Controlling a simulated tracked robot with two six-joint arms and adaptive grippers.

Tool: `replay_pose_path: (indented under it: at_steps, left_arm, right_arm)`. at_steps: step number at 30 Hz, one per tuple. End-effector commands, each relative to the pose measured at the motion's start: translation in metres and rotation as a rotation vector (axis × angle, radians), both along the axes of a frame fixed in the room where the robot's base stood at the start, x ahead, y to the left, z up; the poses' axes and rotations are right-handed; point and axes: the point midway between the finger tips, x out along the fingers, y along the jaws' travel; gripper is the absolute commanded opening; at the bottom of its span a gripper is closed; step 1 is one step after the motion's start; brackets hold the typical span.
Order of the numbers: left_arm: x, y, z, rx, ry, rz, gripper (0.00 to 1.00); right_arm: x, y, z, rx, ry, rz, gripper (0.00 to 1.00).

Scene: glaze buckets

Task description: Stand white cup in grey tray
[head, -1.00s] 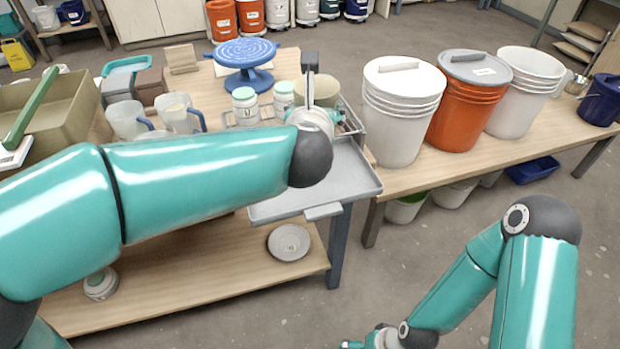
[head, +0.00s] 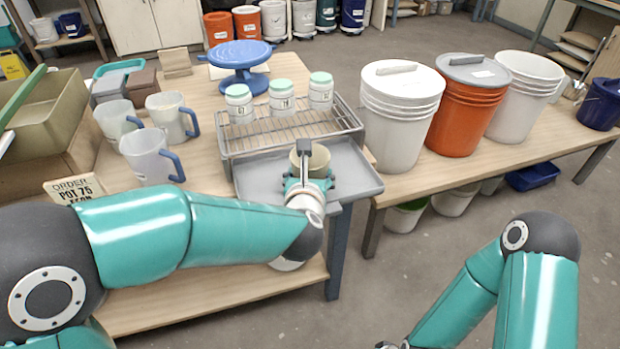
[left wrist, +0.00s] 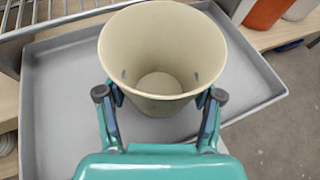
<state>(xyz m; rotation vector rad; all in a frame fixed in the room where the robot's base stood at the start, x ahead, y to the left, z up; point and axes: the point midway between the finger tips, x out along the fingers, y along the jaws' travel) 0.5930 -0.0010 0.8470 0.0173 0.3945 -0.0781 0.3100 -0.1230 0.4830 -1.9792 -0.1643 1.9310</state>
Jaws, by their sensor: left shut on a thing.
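The white cup (head: 318,158), cream-coloured, is upright in my left gripper (head: 308,181), over the grey tray (head: 350,178). In the left wrist view the cup (left wrist: 162,50) is empty inside, and the left gripper's fingers (left wrist: 160,100) are shut on its near side. The tray (left wrist: 65,100) lies below and around it. I cannot tell whether the cup's base touches the tray; the base is hidden from outside.
A wire rack (head: 275,133) with several lidded jars (head: 281,95) stands directly behind the tray. Clear jugs with blue handles (head: 150,157) stand to the left. A white bucket (head: 400,125) is right of the tray. The tray's right part is bare.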

Motion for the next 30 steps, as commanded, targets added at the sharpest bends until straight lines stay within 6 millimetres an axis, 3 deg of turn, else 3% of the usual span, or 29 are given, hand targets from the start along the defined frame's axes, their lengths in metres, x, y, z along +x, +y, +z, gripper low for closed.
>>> replay_pose_path:
  at_steps: [12,13,17,30]
  left_arm:
    - [0.0001,0.0003,-0.0049,-0.001,-0.001,0.000,0.20]
    - [0.0001,0.0002,-0.0033,-0.001,-0.001,0.000,0.71]
    - [0.0000,0.0002,-0.0030,0.000,0.000,0.000,0.92]
    - [0.0001,0.0001,0.0017,0.000,0.000,0.000,0.92]
  right_arm:
    - [0.0000,0.0000,-0.0059,0.000,0.000,0.000,1.00]
    - [0.0000,0.0000,-0.0039,0.000,0.000,0.000,1.00]
    - [0.0000,0.0000,-0.0035,0.000,0.000,0.000,1.00]
    - [0.0000,0.0000,0.0027,0.000,0.000,0.000,1.00]
